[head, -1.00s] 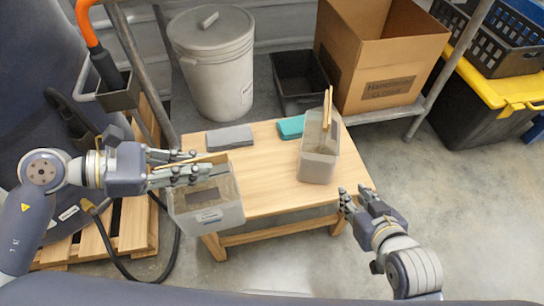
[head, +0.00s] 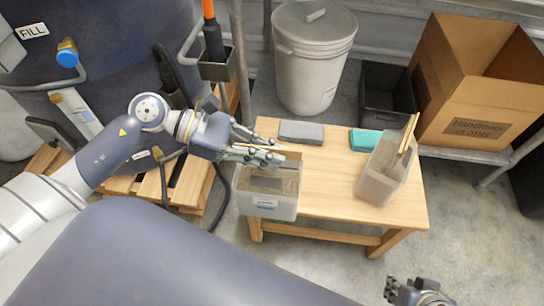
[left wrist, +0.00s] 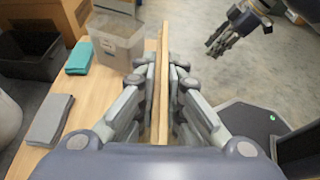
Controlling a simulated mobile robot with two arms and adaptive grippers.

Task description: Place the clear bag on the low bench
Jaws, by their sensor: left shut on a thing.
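My left gripper (head: 262,157) is shut on the top strip of a clear bag (head: 268,205), a translucent box-shaped bag with a small label. The bag hangs upright at the left front of the low bench (head: 325,205), a light wooden bench; I cannot tell whether its bottom touches it. In the left wrist view the strip (left wrist: 163,85) runs between the fingers and the bag body is hidden. A second clear bag (head: 378,182) with a wooden strip stands at the bench's right. My right gripper (head: 405,288) is empty and open, away from the bench; it also shows in the left wrist view (left wrist: 212,45).
A grey folded cloth (head: 301,132) and a teal one (head: 364,140) lie along the bench's back edge. Behind are a lidded grey bucket (head: 310,70), a black bin (head: 386,95) and a cardboard box (head: 470,105). The bench's middle is clear. A wooden pallet (head: 185,190) lies left.

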